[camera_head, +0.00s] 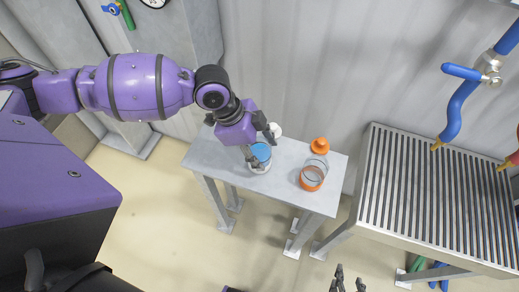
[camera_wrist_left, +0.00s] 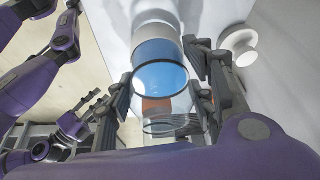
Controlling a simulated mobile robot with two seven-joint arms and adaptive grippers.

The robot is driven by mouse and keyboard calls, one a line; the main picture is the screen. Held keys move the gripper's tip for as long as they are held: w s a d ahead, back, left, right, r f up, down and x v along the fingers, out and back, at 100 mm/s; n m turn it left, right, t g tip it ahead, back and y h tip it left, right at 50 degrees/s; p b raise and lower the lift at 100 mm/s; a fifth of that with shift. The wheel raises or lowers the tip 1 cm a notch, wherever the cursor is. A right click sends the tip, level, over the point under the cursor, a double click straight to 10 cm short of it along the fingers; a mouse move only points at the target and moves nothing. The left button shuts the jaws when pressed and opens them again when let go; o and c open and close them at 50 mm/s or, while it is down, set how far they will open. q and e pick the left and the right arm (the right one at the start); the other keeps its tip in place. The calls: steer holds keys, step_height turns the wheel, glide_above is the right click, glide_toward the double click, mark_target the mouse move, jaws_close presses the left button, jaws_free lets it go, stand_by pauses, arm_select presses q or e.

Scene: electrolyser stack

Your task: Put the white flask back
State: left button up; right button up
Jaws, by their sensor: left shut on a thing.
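The white flask (camera_head: 259,168), with a clear blue section (camera_head: 261,152), is upright at the near edge of the grey table. My left gripper (camera_head: 258,142) is shut on it from above. In the left wrist view the flask's blue section (camera_wrist_left: 161,72) is between the two fingers of my left gripper (camera_wrist_left: 160,88). The fingers partly hide the flask, and I cannot tell whether its base touches the table. A small white cap (camera_head: 275,130) lies on the table just behind the gripper. My right gripper (camera_head: 348,279) is at the bottom edge, empty, with its fingers apart.
A wall closes the back.

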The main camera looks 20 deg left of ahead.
arm_select(q)
steer(key=o, duration=1.5)
steer(key=shift+f, duration=0.1)
steer(key=v, duration=1.2)
